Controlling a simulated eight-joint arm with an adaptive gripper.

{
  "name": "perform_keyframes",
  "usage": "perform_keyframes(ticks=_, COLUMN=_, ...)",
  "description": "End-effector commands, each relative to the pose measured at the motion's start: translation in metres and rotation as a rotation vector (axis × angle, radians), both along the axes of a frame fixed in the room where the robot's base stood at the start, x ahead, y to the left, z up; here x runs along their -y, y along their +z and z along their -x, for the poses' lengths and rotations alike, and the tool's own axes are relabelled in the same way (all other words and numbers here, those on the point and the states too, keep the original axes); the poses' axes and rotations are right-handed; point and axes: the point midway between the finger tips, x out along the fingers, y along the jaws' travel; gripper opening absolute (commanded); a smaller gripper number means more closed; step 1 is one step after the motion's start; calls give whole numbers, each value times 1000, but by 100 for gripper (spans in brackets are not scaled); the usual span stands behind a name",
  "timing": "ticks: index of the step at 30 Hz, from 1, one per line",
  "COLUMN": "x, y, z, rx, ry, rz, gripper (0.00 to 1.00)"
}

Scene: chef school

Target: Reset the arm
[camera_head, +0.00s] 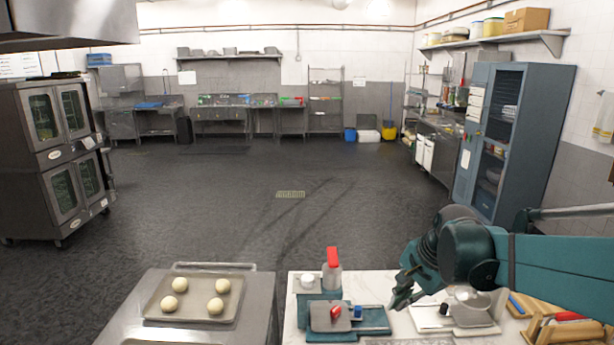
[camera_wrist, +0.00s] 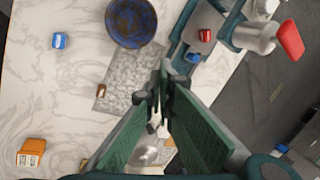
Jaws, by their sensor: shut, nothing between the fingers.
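My gripper (camera_head: 398,299) hangs over the marble counter (camera_head: 378,289) in the head view, with my teal arm reaching in from the right. In the wrist view its fingers (camera_wrist: 163,82) come together at the tips, and nothing is held between them. Below the fingers lies a grey speckled slab (camera_wrist: 122,83) on the counter. A dark blue bowl (camera_wrist: 131,22) sits just beyond the slab and is apart from the fingers.
A blue block (camera_wrist: 60,41) and an orange box (camera_wrist: 31,152) lie on the counter. A dough tray (camera_head: 160,307) is further left. The floor behind is open.

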Motion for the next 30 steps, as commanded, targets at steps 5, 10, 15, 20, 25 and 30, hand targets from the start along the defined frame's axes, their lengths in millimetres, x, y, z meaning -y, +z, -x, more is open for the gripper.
perform_keyframes(ticks=5, x=-6, y=6, z=26, rx=50, ry=102, rz=59, gripper=0)
perform_keyframes(ticks=10, x=-11, y=11, z=49, rx=97, ry=202, rz=119, gripper=0)
perform_keyframes(ticks=15, x=-14, y=14, z=71, rx=142, ry=300, rz=182, gripper=0)
perform_keyframes(ticks=20, x=-17, y=15, z=93, rx=182, ry=394, rz=244, gripper=0)
perform_keyframes(ticks=25, x=-19, y=13, z=115, rx=222, ry=493, rz=310, gripper=0)
perform_keyframes(ticks=30, x=-22, y=11, z=137, rx=261, ry=593, rz=380, gripper=0)
